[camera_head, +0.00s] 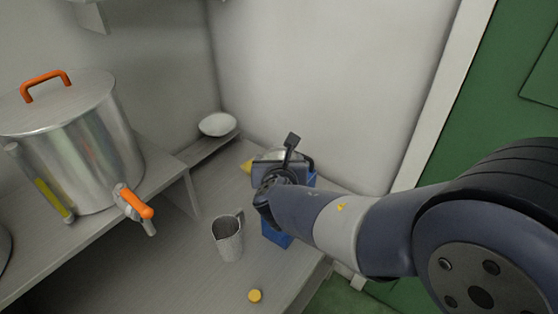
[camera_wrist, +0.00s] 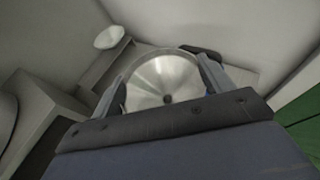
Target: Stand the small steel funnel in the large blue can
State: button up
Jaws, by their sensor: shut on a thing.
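The steel funnel (camera_wrist: 158,80) shows in the wrist view as a shiny round bowl with a dark hole. The two fingers of my gripper (camera_wrist: 162,86) stand at its left and right sides, shut on it. In the head view a part of the funnel (camera_head: 278,155) shows behind my gripper (camera_head: 286,160). The blue can (camera_head: 278,238) stands on the table under my gripper, largely hidden by my wrist. The funnel is over or at the can's top; I cannot tell whether its spout is in the opening.
A grey metal jug (camera_head: 228,238) stands just left of the can. A yellow cap (camera_head: 255,296) lies near the front. A big steel vat (camera_head: 75,140) with an orange-handled tap (camera_head: 135,203) stands on the left. A white bowl (camera_head: 217,124) sits on a back shelf. Walls are close behind.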

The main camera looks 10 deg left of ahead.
jog(key=shift+f+b, duration=1.45)
jog(key=shift+b, duration=0.05)
dwell(0.3)
jog(key=o, duration=1)
jog(key=shift+o, duration=0.2)
jog(key=shift+r, duration=0.1)
jog(key=p+v, duration=0.2)
jog(key=v, duration=0.8)
jog(key=shift+s+r, duration=0.15)
jog(key=shift+s, duration=0.2)
jog(key=shift+d, duration=0.15)
